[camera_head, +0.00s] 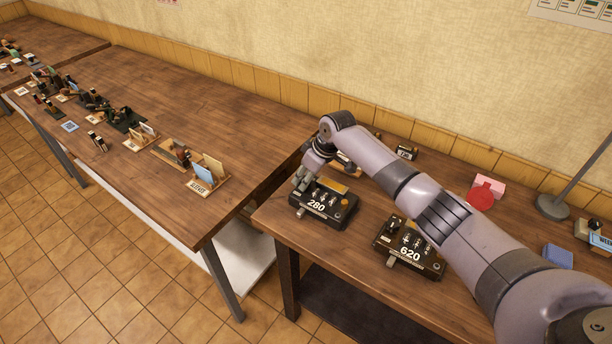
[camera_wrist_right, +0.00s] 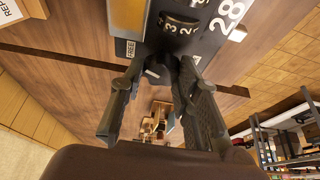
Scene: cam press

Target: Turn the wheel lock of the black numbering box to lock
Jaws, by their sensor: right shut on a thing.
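A black numbering box (camera_head: 336,212) with a white "280" sits near the left end of the front table; it also shows in the right wrist view (camera_wrist_right: 207,40). It has number wheels and a yellowish plate. My right gripper (camera_head: 300,183) reaches down to the box's far left corner. In the right wrist view its fingers (camera_wrist_right: 168,70) are shut on the dark wheel lock, mostly hidden between the fingertips. A pale mark (camera_wrist_right: 156,71) shows beside the fingertips, and a "FREE" label (camera_wrist_right: 130,50) is close by on the box. My left gripper is not in view.
A second black box marked "620" (camera_head: 408,254) stands to the right, beneath my right arm. A red round thing (camera_head: 480,198), a blue block (camera_head: 558,256) and a lamp base (camera_head: 552,207) are further right. A long table (camera_head: 190,100) with small items stands left.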

